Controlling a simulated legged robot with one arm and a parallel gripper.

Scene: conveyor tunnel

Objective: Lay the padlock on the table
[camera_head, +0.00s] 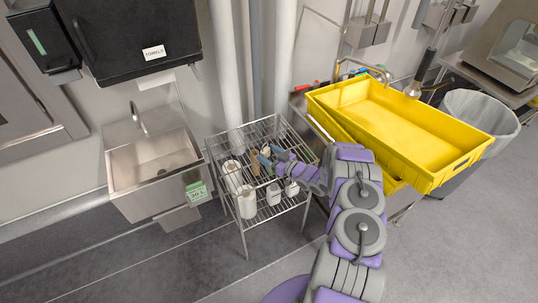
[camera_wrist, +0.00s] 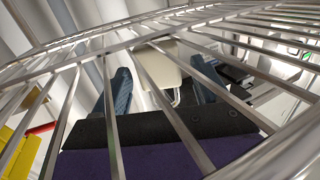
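A cream, block-like object with a thin metal loop, which looks like the padlock (camera_wrist: 160,66), shows beyond and between my fingers in the wrist view. A small pale object between the fingertips in the head view (camera_head: 267,152) appears to be the same one. My gripper (camera_head: 269,156) reaches into the wire rack from the right. In the wrist view my gripper's (camera_wrist: 165,88) two blue fingers are apart, on either side of the cream object, with a narrow gap visible at the right. Rack bars cross the view and partly hide the fingers and object. I cannot clearly identify a separate table.
The wire rack (camera_head: 244,228) holds several white containers, including a bottle (camera_head: 246,202). A steel sink (camera_head: 152,164) is at left. A yellow tray (camera_head: 400,118) stands at right, near a bin (camera_head: 482,112). Floor in front is clear.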

